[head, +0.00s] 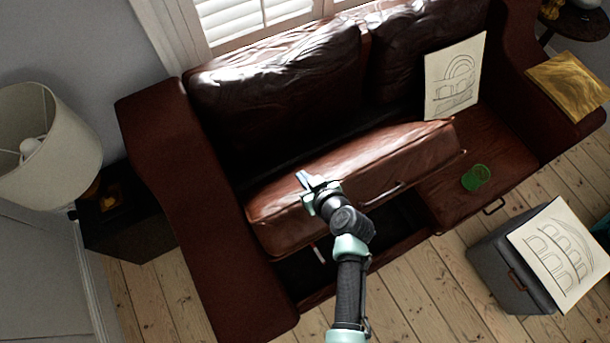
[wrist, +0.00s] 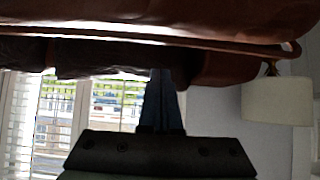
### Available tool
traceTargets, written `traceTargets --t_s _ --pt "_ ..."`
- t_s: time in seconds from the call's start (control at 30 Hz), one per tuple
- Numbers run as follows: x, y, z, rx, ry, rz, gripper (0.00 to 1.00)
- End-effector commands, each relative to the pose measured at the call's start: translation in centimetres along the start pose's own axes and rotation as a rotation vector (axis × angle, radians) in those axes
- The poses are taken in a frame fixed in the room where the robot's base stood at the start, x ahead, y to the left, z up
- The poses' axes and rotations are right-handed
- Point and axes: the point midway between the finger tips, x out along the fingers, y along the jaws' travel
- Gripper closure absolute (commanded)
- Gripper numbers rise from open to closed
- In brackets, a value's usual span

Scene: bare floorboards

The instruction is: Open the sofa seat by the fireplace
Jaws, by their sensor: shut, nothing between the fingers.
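The dark brown leather sofa (head: 190,200) has two seats. Its left seat (head: 350,165) is raised and tilted, with a dark open space (head: 300,275) showing beneath it. A metal handle (head: 386,195) is on the raised seat's front. The right seat (head: 480,150) lies flat. My gripper (head: 303,180) overlaps the raised seat in the head view; its fingers are shut and empty. In the wrist view, the gripper (wrist: 163,100) points up toward a brown leather edge (wrist: 150,30) across the top. I cannot tell whether they touch. No fireplace shows.
A green cup (head: 475,177) and a drawing (head: 455,78) are on the right seat. A grey box stool (head: 500,265) with another drawing stands at front right. A lamp (head: 45,140) and dark side table (head: 125,215) are at left. Floor in front is partly clear.

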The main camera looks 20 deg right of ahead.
Motion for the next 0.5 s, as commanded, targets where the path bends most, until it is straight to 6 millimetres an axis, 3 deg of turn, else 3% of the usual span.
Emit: traceTargets --t_s 0.4,0.5 --pt "-0.2 0.0 0.5 0.001 0.001 0.001 1.0" --pt "-0.2 0.0 1.7 0.002 -0.002 0.001 1.0"
